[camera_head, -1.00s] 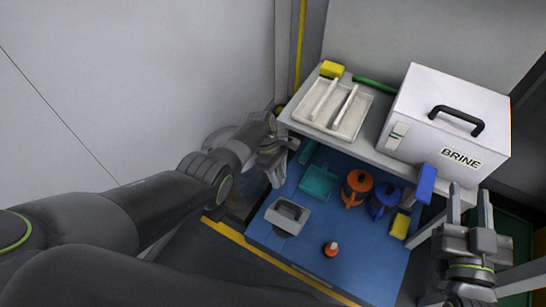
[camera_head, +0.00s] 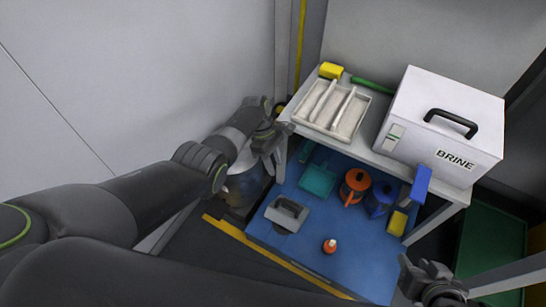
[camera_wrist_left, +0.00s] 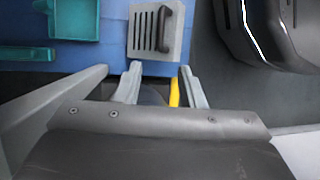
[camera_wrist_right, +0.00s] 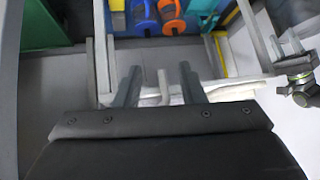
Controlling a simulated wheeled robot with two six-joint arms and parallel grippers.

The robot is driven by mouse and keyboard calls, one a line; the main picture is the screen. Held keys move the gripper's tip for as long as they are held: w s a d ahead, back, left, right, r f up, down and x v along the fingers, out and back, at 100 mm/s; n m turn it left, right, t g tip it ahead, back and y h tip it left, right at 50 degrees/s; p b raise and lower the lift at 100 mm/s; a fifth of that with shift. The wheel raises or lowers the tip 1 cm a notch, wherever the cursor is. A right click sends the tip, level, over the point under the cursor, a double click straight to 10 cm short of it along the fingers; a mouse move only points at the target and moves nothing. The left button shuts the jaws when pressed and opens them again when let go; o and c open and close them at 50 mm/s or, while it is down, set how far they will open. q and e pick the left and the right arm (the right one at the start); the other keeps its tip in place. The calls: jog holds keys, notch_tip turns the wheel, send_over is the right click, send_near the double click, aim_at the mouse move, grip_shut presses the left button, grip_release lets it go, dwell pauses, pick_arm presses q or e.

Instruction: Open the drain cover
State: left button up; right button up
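The drain cover (camera_head: 287,214) looks like a grey slotted plate with a dark handle, lying flat at the left of the blue surface. In the left wrist view the cover (camera_wrist_left: 145,42) is ahead of the fingertips, its slots and dark bar handle plain to see. My left gripper (camera_head: 272,160) is open and empty above the blue surface's left edge, apart from the cover. Its two fingers (camera_wrist_left: 161,80) stand apart in its wrist view. My right gripper (camera_head: 424,272) is at the lower right, away from the cover. Its fingers (camera_wrist_right: 158,80) stand apart in its wrist view.
A raised shelf holds a cream tray (camera_head: 370,105), a yellow sponge (camera_head: 330,70) and a white BRINE box (camera_head: 410,95). On the blue surface (camera_head: 370,255) are a teal dustpan (camera_head: 317,180), orange (camera_head: 355,186) and blue (camera_head: 379,199) round items and an orange-white bottle (camera_head: 330,246).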

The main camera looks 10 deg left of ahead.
pick_arm(q)
jog(key=shift+w+a+r, duration=0.15)
jog(key=shift+r, duration=0.45)
pick_arm(e)
jog(key=s, duration=0.1)
jog(key=s+f+g, duration=0.1)
jog(key=s+a+f+g, duration=0.1)
jog(key=shift+s+y, duration=0.3)
jog(key=shift+y, duration=0.1)
